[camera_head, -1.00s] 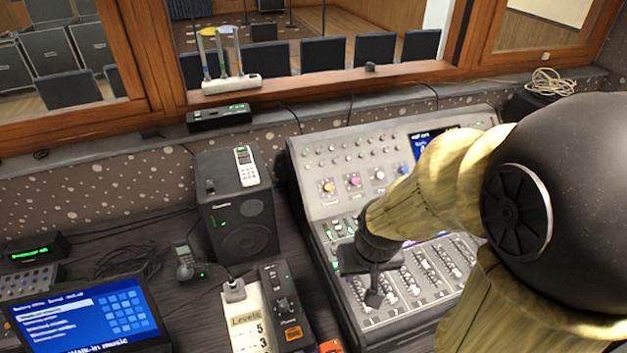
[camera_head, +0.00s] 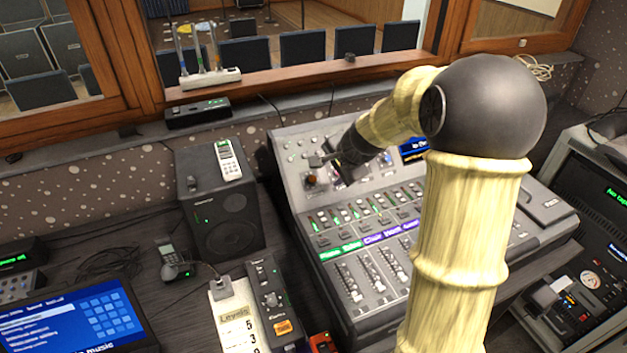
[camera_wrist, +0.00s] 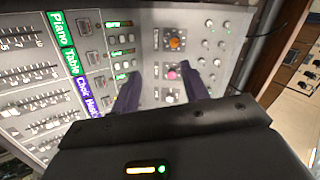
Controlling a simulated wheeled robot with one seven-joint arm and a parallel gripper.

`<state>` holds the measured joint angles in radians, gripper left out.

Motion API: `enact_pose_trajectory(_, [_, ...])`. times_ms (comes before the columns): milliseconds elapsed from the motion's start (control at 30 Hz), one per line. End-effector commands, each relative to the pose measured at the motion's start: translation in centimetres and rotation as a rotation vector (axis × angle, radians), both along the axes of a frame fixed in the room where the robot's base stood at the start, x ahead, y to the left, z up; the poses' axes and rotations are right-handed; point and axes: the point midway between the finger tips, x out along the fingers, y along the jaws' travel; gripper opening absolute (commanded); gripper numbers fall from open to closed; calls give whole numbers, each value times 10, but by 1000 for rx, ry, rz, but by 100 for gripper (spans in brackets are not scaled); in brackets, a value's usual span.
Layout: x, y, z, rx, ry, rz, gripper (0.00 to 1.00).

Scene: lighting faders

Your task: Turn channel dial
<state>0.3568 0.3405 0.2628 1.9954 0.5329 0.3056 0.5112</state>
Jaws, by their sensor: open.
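The grey mixing console (camera_head: 292,150) stands in the middle of the head view. Its upper panel carries coloured dials. An orange dial (camera_head: 312,180) shows just left of my gripper (camera_head: 333,165); the other dials are hidden by my arm there. In the wrist view the orange dial (camera_wrist: 175,43), a pink dial (camera_wrist: 172,75) and a whitish dial (camera_wrist: 169,98) stand in a row. My gripper (camera_wrist: 163,76) is open, its two dark fingers either side of the pink dial in that view. I cannot tell whether the fingers touch it.
Below the dials lie small lit buttons, channel labels (camera_head: 370,242) and several faders (camera_head: 365,285). A black speaker (camera_head: 225,215) stands left of the console. A wooden window ledge (camera_head: 300,82) runs behind. A rack (camera_head: 590,220) stands at right.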

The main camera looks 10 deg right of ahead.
Motion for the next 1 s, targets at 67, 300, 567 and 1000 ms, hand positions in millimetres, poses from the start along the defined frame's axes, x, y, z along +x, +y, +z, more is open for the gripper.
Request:
enact_pose_trajectory(67, [19, -8, 4, 69, -20, -82, 45])
enact_pose_trajectory(300, [28, -9, 8, 110, -31, -126, 45])
enact_pose_trajectory(567, [30, -8, 5, 107, -29, -123, 45])
enact_pose_trajectory(1000, [62, 2, -40, 107, -26, -121, 45])
